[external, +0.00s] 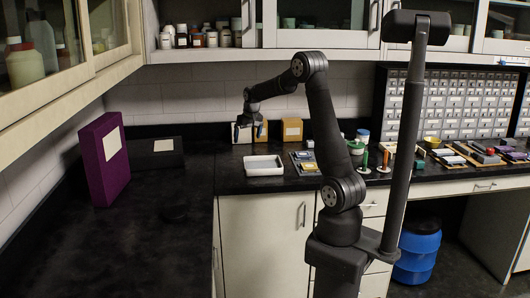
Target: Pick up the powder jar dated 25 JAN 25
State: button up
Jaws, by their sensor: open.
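My gripper (242,124) is at the end of my dark arm, low over the back counter, with its fingers pointing down. It is open and holds nothing that I can see. Several small jars with pale labels stand in the open shelf of the wall cabinet, among them a brown jar (197,40) and a dark-topped jar (181,41). The gripper is well below this shelf. Dates on the labels are too small to read, so I cannot tell which jar is dated 25 JAN 25.
A white tray (263,172) lies on the dark counter below the gripper. A yellow-orange box (292,130) stands by the wall. A purple box (104,158) stands at left. Small items crowd the right counter; the left front counter is mostly clear.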

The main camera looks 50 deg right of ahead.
jog(key=shift+c, duration=0.2)
notch_tip(320, 180, up, 5)
jog(key=m+g+h, duration=0.2)
jog(key=m+h, duration=0.3)
jog(key=m, duration=0.7)
send_over(363, 132)
jog(key=s+a, duration=0.1)
jog(key=a, duration=0.6)
jog(key=x, duration=1.1)
jog(key=shift+s+d+f, duration=0.1)
jog(key=shift+s+f, duration=0.05)
jog(key=shift+s, duration=0.05)
jog(key=shift+w+x, duration=0.15)
jog(key=shift+x, duration=1.45)
jog(key=shift+w+x, duration=0.2)
jog(key=shift+x, duration=1.4)
jog(key=c, duration=1.2)
